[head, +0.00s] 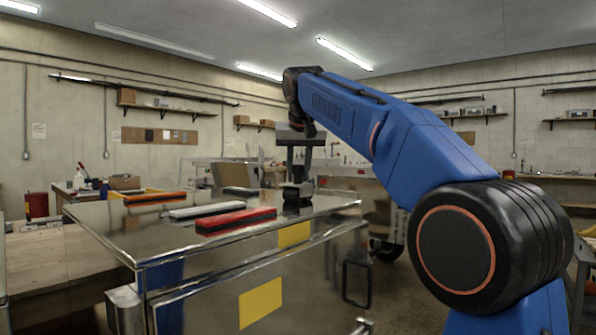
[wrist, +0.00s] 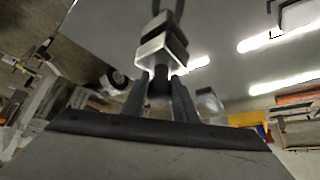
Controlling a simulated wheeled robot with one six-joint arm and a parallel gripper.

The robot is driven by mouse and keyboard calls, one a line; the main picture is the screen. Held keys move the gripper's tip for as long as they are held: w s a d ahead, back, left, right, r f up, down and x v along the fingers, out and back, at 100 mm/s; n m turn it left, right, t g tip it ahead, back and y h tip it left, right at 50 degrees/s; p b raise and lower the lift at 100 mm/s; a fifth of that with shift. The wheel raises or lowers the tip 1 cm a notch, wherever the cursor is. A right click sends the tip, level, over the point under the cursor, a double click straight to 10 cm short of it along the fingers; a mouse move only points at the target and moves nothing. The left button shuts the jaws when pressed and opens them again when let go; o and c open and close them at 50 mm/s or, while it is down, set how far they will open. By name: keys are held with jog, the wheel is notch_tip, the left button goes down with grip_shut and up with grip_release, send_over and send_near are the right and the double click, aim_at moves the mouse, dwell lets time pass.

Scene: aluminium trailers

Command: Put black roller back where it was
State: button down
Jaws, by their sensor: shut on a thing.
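My gripper (head: 298,172) is above the far right part of the shiny metal cabinet top (head: 130,235) in the head view, pointing down. The black roller (head: 297,193) is directly below its fingers, close to the top's right edge; I cannot tell whether it touches the surface. In the wrist view my gripper (wrist: 160,92) is shut on the dark end of the roller (wrist: 158,83). Pale metallic and black blocks extend beyond the fingertips. The fingers hide part of the roller.
A red bar (head: 236,221), a whitish bar (head: 206,211) and an orange-and-black bar (head: 156,199) lie left of the roller. A dark flat item (head: 240,191) lies behind them. The cabinet's front left top is clear. A wooden bench (head: 45,260) stands at left.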

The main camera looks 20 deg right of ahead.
jog(key=c, duration=1.4)
grip_release()
jog(key=shift+w+f, duration=0.1)
jog(key=shift+f, duration=0.3)
jog(key=shift+r, duration=0.1)
jog(key=shift+w+r, duration=0.1)
jog(key=shift+r, duration=0.45)
jog(key=v, duration=1.2)
jog(key=shift+r, duration=0.2)
